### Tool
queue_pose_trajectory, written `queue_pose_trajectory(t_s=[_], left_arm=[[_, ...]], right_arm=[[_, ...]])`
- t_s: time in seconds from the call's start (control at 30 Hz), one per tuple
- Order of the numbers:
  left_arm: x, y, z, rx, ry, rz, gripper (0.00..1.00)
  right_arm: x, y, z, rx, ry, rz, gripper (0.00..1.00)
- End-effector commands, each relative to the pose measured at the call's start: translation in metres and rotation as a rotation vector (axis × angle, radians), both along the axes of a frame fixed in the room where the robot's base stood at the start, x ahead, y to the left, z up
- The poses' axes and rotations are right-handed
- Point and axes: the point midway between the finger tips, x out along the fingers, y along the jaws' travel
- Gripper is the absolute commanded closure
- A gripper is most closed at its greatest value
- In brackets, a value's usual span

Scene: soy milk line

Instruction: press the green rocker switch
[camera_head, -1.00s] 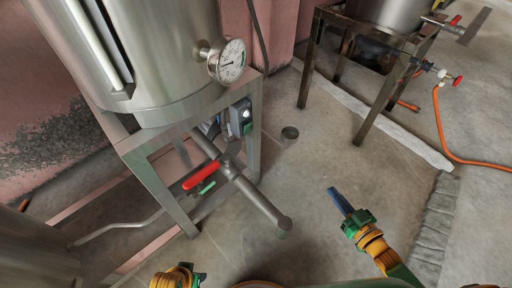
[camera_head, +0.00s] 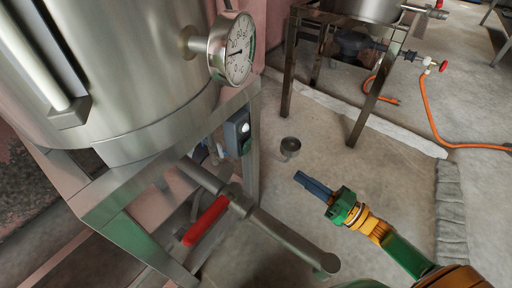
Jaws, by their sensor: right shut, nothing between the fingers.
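The green rocker switch (camera_head: 246,146) is on the lower front of a dark grey switch box (camera_head: 234,134), below a bright white lamp. The box is fixed to the steel frame under the big tank, and the switch is seen at a steep angle. My right gripper (camera_head: 300,179) is shut and empty, with its blue fingers pointing left toward the frame. It is to the right of and below the switch in the picture, clearly apart from it. My left gripper is out of view.
A steel tank with a dial gauge (camera_head: 238,49) overhangs the box. A pipe (camera_head: 285,236) with a red valve handle (camera_head: 206,221) sticks out below it. A small metal cup (camera_head: 290,147) stands on the floor. An orange hose (camera_head: 437,132) lies at right.

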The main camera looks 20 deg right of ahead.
Motion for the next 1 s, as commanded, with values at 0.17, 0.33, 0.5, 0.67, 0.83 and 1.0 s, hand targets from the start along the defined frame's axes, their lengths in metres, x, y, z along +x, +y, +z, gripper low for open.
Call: queue_pose_trajectory(t_s=[0.17,0.33,0.5,0.67,0.83,1.0], left_arm=[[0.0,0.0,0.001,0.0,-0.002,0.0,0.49],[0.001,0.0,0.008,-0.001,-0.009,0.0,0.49],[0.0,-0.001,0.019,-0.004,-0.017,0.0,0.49],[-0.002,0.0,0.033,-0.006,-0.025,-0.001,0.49],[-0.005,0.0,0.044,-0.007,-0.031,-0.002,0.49],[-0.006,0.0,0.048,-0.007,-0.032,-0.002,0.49]], right_arm=[[0.011,0.009,0.003,0.002,-0.003,0.001,1.0],[0.039,0.03,0.01,0.003,-0.005,0.001,1.0],[0.068,0.053,0.016,0.002,-0.005,0.001,1.0],[0.091,0.071,0.021,0.002,-0.004,0.0,1.0],[0.105,0.082,0.025,0.001,-0.001,-0.001,1.0],[0.109,0.085,0.026,0.0,0.001,-0.001,1.0]])
